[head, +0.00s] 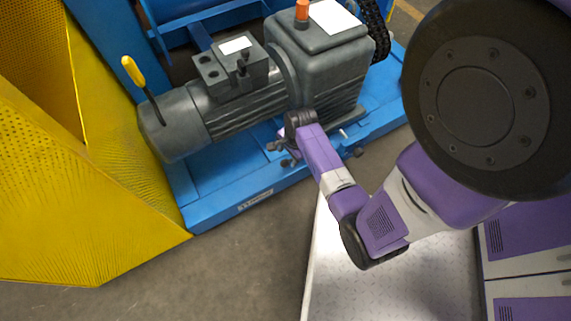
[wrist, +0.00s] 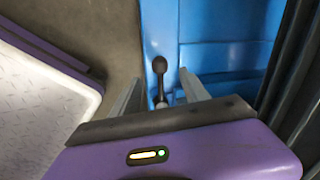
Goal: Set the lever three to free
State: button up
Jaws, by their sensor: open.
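In the wrist view a short dark lever with a round black knob (wrist: 160,65) stands in front of a blue surface. My gripper (wrist: 160,80) is open, with one grey finger on each side of this lever; I cannot tell whether either finger touches it. In the head view my gripper (head: 283,152) is low beside the motor, at the blue frame's near edge, and small black knobs show around it. A lever with a yellow handle (head: 134,71) stands at the motor's left end. No lever number is readable, so I cannot tell which is lever three.
The grey motor and gearbox (head: 318,48) sit on a blue frame (head: 225,195); an orange knob (head: 302,10) tops the gearbox and a chain (head: 376,28) runs behind. A yellow guard (head: 95,215) stands at left. Grey floor (head: 245,270) is clear in front.

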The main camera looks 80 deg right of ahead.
aim_at(286, 162)
jog(key=f+b, duration=0.1)
jog(key=f, duration=0.1)
jog(key=f+b, duration=0.1)
jog(key=f, duration=0.1)
jog(key=w+d+f+b, duration=0.1)
jog(key=f, duration=0.2)
jog(key=shift+f, duration=0.1)
grip_shut()
dwell(1.3)
